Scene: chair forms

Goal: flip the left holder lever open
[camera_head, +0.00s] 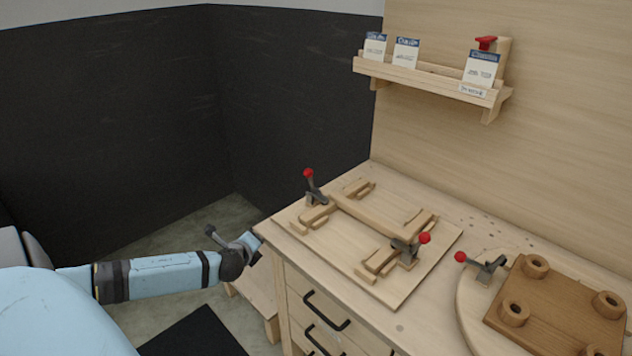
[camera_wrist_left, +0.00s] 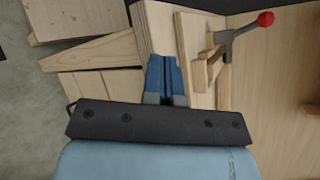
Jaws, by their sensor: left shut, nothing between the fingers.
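The left holder lever (camera_head: 311,186) is a dark metal clamp lever with a red ball knob, at the back left of a light wooden board. Its handle stands up steeply, leaning slightly left. It also shows in the left wrist view (camera_wrist_left: 236,34), at upper right, with its knob pointing right. My left gripper (camera_head: 252,246) is at the table's left edge, below and left of the lever and apart from it. In the left wrist view its blue fingers (camera_wrist_left: 164,64) are together and empty, left of the lever. My right gripper is not in view.
The board (camera_head: 400,292) carries wooden pieces (camera_head: 372,212) and a second red-knobbed lever (camera_head: 407,249). To the right, a third lever (camera_head: 486,268) stands beside a brown block with rings (camera_head: 555,315). A card shelf (camera_head: 432,83) hangs on the wall. Drawers (camera_head: 330,318) are below the tabletop.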

